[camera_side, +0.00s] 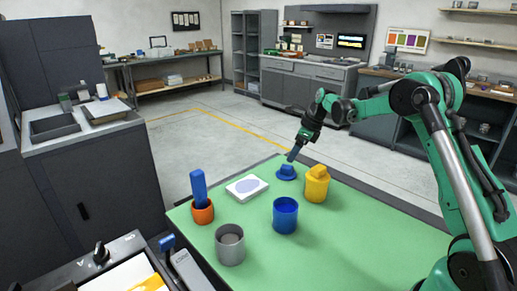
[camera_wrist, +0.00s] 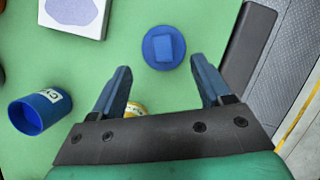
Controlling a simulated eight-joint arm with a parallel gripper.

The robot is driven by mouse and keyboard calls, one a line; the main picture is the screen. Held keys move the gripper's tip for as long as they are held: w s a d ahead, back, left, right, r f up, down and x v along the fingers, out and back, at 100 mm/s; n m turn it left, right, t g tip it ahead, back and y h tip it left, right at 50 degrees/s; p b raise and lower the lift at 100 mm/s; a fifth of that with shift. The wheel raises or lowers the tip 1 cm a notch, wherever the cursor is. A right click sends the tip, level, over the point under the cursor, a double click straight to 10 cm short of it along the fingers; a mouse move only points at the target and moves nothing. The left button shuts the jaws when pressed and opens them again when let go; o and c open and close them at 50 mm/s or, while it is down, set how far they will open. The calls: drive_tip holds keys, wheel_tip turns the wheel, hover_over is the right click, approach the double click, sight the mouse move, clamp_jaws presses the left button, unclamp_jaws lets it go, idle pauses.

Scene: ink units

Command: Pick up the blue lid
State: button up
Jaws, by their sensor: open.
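The blue lid (camera_side: 287,173) lies on the green mat toward its far edge, a round disc with a raised block handle on top. In the wrist view the lid (camera_wrist: 164,47) is beyond my fingertips, roughly centred between them. My gripper (camera_side: 293,155) is just above the lid in the side view, pointing down. In the wrist view my gripper (camera_wrist: 160,67) has its two blue fingers spread wide with nothing between the tips. The open blue cup (camera_side: 285,216) stands nearer the side camera, and shows at the left in the wrist view (camera_wrist: 38,112).
A yellow cup with a yellow lid (camera_side: 317,185) stands close to the blue lid. A white pad (camera_side: 247,188), an orange holder (camera_side: 203,213) with a blue upright block (camera_side: 198,188), and a grey cup (camera_side: 230,246) are also on the green mat (camera_side: 360,235). The mat's right part is clear.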

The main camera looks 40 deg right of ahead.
sight(287, 166)
drive_tip(key=shift+w+d+f, duration=0.1)
drive_tip(key=shift+d+f, duration=0.05)
drive_tip(key=shift+f, duration=0.2)
drive_tip(key=shift+x, duration=2.65)
clamp_jaws()
